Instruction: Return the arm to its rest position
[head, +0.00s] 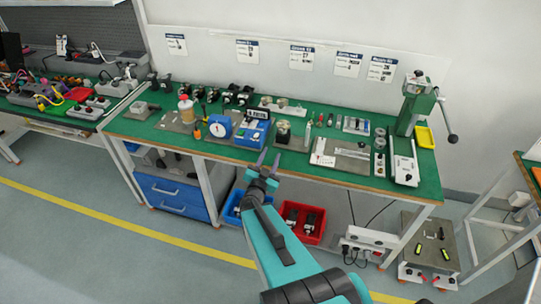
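My arm, teal and dark grey, reaches up from the bottom of the head view. My gripper (265,163) is at its end, in front of the workbench's front edge. Its two fingers point up and look apart, with nothing seen between them. In the picture the fingertips overlap the front edge of the green-topped workbench (300,176), just below a blue device (252,131). I cannot tell the exact gap in depth between the fingers and the bench.
The bench holds a round blue gauge (220,126), a green press (411,108) with a lever, a yellow tray (425,137) and small tools. Below are blue drawers (175,197) and a red bin (303,220). Other benches stand left and right. Floor at the lower left is clear.

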